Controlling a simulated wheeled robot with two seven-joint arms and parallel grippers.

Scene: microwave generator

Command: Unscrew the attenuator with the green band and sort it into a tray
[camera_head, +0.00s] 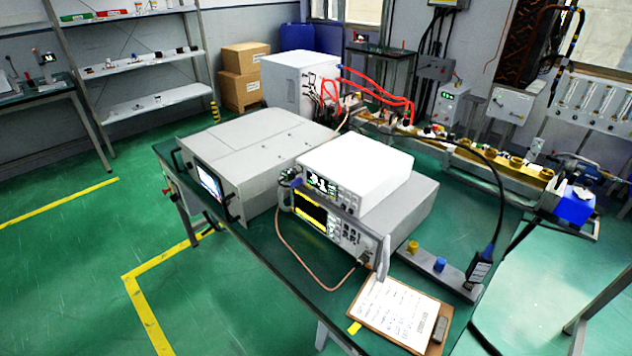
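No attenuator with a green band can be made out. A small silvery cylindrical part with dark and greenish patches (287,188) is at the left end of the lower instrument (335,222); whether it is an attenuator I cannot tell. A copper-coloured cable (290,250) loops from near that part to a connector (365,257) on the instrument's front right. A grey bar (425,262) on the table carries a yellow piece (413,247) and a blue piece (440,264). No sorting tray can be clearly identified. Neither of my grippers shows.
A white box instrument (355,170) sits on the lower one. A large grey cabinet (250,155) is to the left. A clipboard (402,312) lies at the front right edge. A black device with a cable (479,271) stands at the bar's right end. The green floor at left is clear.

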